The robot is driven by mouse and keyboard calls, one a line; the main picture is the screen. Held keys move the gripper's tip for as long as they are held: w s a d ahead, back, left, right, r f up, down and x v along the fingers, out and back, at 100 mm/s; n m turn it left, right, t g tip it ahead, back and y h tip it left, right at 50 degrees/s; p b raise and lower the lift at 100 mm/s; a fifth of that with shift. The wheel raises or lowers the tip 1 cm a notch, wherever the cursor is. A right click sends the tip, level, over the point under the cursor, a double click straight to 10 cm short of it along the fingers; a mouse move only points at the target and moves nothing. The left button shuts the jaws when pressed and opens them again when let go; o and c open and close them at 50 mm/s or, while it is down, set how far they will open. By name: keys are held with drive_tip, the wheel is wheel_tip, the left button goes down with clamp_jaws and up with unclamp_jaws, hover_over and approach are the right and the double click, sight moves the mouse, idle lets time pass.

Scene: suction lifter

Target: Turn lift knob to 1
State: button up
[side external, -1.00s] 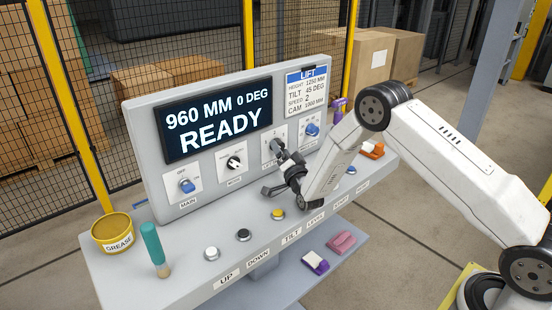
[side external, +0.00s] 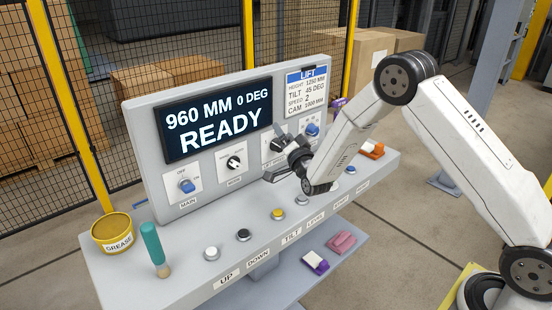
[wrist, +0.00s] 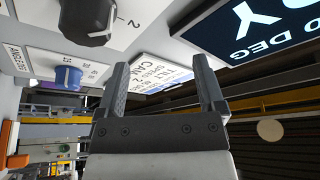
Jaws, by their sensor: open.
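My gripper is open and empty, close in front of that plate. In the wrist view the black fingers (wrist: 160,70) are spread apart, and the knob is outside them, up and left.
A blue knob (side external: 312,129) is to the right of the lift plate; it also shows in the wrist view (wrist: 68,77). The mode knob (side external: 234,162) and blue main knob (side external: 187,186) are to the left. The display (side external: 218,118) reads READY. Several buttons line the ledge below.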

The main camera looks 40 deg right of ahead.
idle(0.3)
drive_tip(key=n+g+y, duration=0.2)
drive_tip(key=n+y, duration=0.2)
drive_tip(key=y, duration=0.2)
approach(278, 146)
drive_tip(key=w, duration=0.2)
drive_tip(key=shift+w+d+f, duration=0.1)
drive_tip(key=shift+d+f, duration=0.35)
drive_tip(key=shift+d, duration=0.05)
drive_tip(key=shift+w, duration=0.1)
drive_tip(key=shift+w, duration=3.8)
drive_tip(key=shift+c, duration=0.3)
